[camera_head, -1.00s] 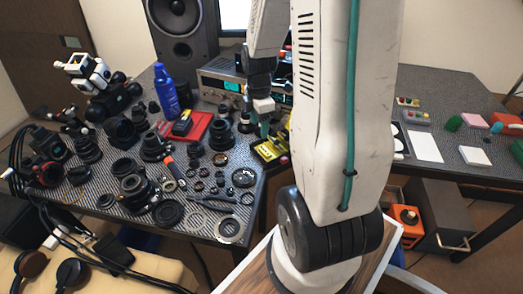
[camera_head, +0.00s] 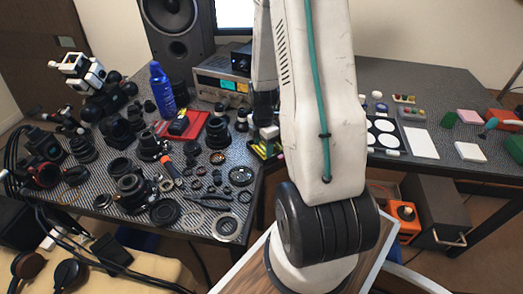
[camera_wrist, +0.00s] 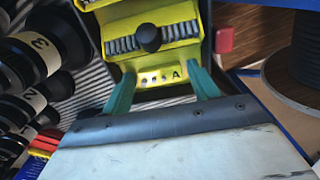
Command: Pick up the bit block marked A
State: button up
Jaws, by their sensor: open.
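The bit block marked A (camera_wrist: 155,78) is yellow, with a row of grey bits, a black knob and the letter A on its near face. It fills the upper middle of the wrist view, and a second yellow part lies just beyond it. My gripper (camera_wrist: 160,88) is open, its two teal fingers on either side of the block's lettered end. I cannot tell whether the fingers touch it. In the head view my arm hides most of the yellow block (camera_head: 262,152) and my fingertips.
Black lens parts lie left of the block, including a ring marked 3 (camera_wrist: 38,55). A red piece (camera_wrist: 225,39) and a dark spool (camera_wrist: 295,75) are to the right. In the head view, a red tray (camera_head: 186,130) and a blue bottle (camera_head: 162,90) stand left.

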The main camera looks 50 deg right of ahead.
jog(key=c, duration=0.7)
jog(key=shift+c, duration=0.2)
jog(key=shift+r, duration=0.2)
